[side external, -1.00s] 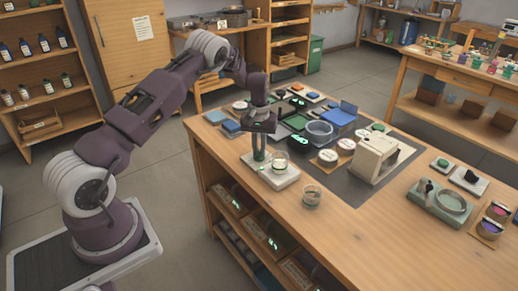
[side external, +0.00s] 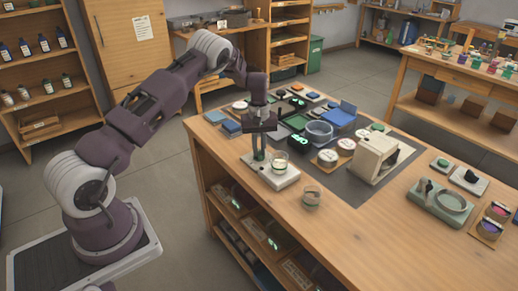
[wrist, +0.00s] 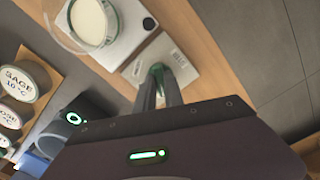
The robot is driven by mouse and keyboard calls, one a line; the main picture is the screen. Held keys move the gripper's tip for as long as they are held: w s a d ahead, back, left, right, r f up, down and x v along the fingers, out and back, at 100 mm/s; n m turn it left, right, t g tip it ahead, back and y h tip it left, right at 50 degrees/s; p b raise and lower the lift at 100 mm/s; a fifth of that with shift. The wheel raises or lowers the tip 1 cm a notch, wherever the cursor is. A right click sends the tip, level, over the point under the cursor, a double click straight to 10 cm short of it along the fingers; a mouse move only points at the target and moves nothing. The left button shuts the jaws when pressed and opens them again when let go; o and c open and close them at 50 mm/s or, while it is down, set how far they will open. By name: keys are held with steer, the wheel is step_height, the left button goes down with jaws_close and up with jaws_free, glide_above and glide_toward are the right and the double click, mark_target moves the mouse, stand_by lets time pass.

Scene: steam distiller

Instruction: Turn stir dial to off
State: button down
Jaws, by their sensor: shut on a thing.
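A pale stirrer base (side external: 284,178) sits near the left front edge of the wooden bench, with a glass beaker (side external: 280,163) of pale contents on it. In the wrist view the stirrer (wrist: 128,25) is at the top, and the beaker (wrist: 92,22) stands on its plate. The dial's markings cannot be read.
A small glass jar (side external: 311,197) stands just right of the stirrer. Round labelled pots (side external: 328,157), a blue-rimmed dish (side external: 319,131) and a cream box-shaped device (side external: 372,158) stand farther back.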

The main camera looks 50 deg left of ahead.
mark_target(259, 152)
steer(key=c, duration=1.4)
jaws_free()
steer(key=shift+c, duration=0.2)
steer(key=shift+r, duration=0.15)
step_height(259, 152, up, 7)
steer(key=shift+f, duration=0.1)
